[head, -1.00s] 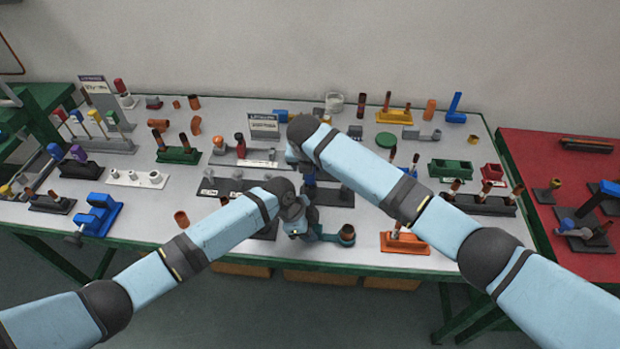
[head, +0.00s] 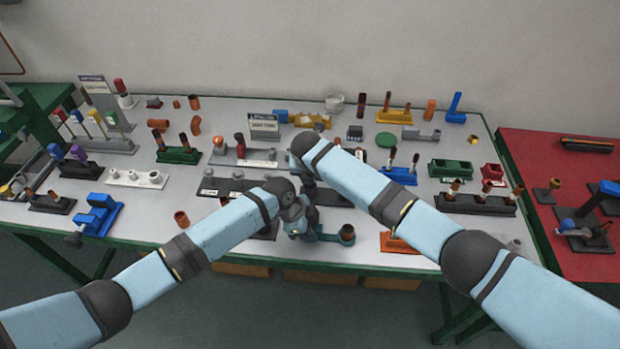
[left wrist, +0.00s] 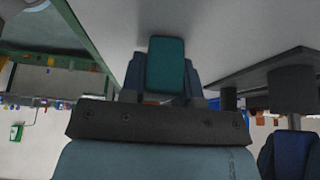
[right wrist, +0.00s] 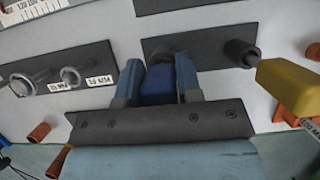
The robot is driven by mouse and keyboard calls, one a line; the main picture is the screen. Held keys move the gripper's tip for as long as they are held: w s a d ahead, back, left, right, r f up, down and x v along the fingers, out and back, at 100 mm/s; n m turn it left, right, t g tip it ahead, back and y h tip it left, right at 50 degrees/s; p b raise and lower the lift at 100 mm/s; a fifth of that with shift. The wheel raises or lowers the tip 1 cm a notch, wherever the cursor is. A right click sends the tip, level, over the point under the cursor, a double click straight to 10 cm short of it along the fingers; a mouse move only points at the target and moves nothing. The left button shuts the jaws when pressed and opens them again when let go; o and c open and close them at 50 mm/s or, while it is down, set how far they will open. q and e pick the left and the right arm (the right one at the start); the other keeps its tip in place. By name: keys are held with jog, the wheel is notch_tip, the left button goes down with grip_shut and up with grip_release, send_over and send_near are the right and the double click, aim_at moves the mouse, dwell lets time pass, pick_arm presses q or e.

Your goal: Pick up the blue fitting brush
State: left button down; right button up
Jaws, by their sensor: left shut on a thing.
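A dark blue block-shaped piece (right wrist: 157,82), which looks like the handle of the blue fitting brush, sits between the fingers of my right gripper (right wrist: 160,78) in the right wrist view. A dark round part shows just beyond it, over a dark plate (right wrist: 210,48). The fingers lie close on both sides of it; whether they press on it is unclear. My left gripper (left wrist: 163,80) is shut on a teal block (left wrist: 165,65) in the left wrist view. In the head view, the left gripper (head: 303,230) is low at the table's front middle; my right arm mostly hides the right gripper.
A dark teal base with a copper fitting (head: 347,233) stands beside the left gripper. A rack of coloured-handled brushes (head: 100,140) stands at the far left. A blue stand (head: 398,176) is right of the right arm. The red table (head: 545,205) is at the right.

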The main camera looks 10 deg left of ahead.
jog(key=shift+c, duration=1.4)
notch_tip(320, 180, up, 10)
jog(key=shift+f, duration=0.15)
jog(key=m, duration=0.1)
jog(key=m+h, duration=0.1)
jog(key=shift+s+d+r+m, duration=0.25)
jog(key=shift+d+m, duration=0.05)
jog(key=s+d+n+g+y, duration=0.1)
jog(key=s+d+n+g, duration=0.1)
jog(key=n, duration=0.9)
jog(key=s+d+r+n+g+y, duration=0.1)
jog(key=s+d+n+g, duration=0.2)
jog(key=s+n, duration=0.4)
jog(key=s+d+n+g+y, duration=0.1)
jog(key=s+d+n+g, duration=0.2)
jog(key=n, duration=1.1)
jog(key=shift+s+d+r+n, duration=0.2)
jog(key=shift+s+d+n, duration=0.1)
jog(key=shift+s+d, duration=0.8)
